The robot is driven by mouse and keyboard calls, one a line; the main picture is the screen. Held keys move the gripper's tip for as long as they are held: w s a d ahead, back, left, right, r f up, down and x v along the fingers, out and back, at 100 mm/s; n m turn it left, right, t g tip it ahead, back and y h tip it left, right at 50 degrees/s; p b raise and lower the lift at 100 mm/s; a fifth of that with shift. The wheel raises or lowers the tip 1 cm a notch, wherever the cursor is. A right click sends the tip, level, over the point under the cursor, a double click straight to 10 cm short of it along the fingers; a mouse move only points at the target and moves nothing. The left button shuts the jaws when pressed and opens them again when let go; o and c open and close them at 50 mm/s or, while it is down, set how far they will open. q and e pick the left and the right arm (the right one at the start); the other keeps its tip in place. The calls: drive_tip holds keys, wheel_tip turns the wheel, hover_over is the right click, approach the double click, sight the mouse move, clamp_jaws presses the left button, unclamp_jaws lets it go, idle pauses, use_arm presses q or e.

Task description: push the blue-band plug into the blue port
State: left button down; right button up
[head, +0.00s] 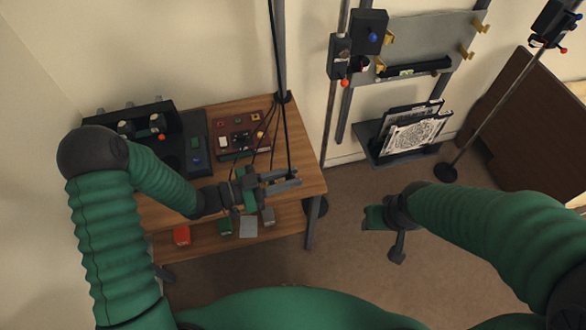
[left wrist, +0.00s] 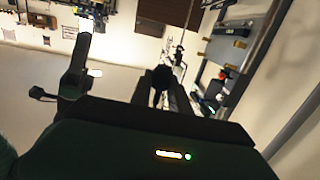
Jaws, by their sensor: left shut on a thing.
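My left gripper (head: 284,181) is over the right part of the wooden table, to the right of and nearer than the port board. It is shut on a dark plug at the end of a black cable (head: 285,130); a dark shape (left wrist: 160,82) shows between the fingers in the left wrist view. I cannot make out a blue band on it. A dark red board (head: 240,137) with small coloured ports and several cables stands on the table. A dark panel (head: 195,143) beside it has a blue spot; I cannot tell which is the blue port. My right gripper (head: 386,232) is over the floor, its jaws unclear.
The wooden table (head: 311,172) has a lower shelf with a red block (head: 181,235) and several others. A black bin (head: 145,125) stands at its back left. A pole with black boxes (head: 368,32) and a rack (head: 390,145) stand right. The carpet between is open.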

use_arm(q)
drive_tip(key=f+m+g, duration=0.1)
drive_tip(key=m+g, duration=0.2)
drive_tip(key=g, duration=0.1)
drive_tip(key=s+a+f+m+g, duration=0.1)
drive_tip(key=f+m+g, duration=0.1)
drive_tip(key=g, duration=0.3)
drive_tip(key=a+f+m+g, duration=0.1)
drive_tip(key=f+m+g, duration=0.1)
drive_tip(key=m+g, duration=0.2)
drive_tip(key=shift+s+g, duration=0.3)
drive_tip(key=shift+a, duration=0.1)
drive_tip(key=s+a+f+n+t+y, duration=0.2)
drive_tip(key=s+a+n+t, duration=0.1)
drive_tip(key=a+n+t, duration=1.15)
drive_tip(key=d+r+m+g+h, duration=0.1)
drive_tip(key=d+r+m+g, duration=0.2)
drive_tip(key=d, duration=0.4)
drive_tip(key=d+r+m+g+h, duration=0.2)
drive_tip(key=d+r+m+g, duration=0.2)
drive_tip(key=d+m, duration=0.3)
drive_tip(key=shift+g, duration=0.65)
drive_tip(key=shift+a+f+m, duration=0.1)
drive_tip(key=shift+a+m, duration=0.1)
drive_tip(key=shift+m, duration=0.05)
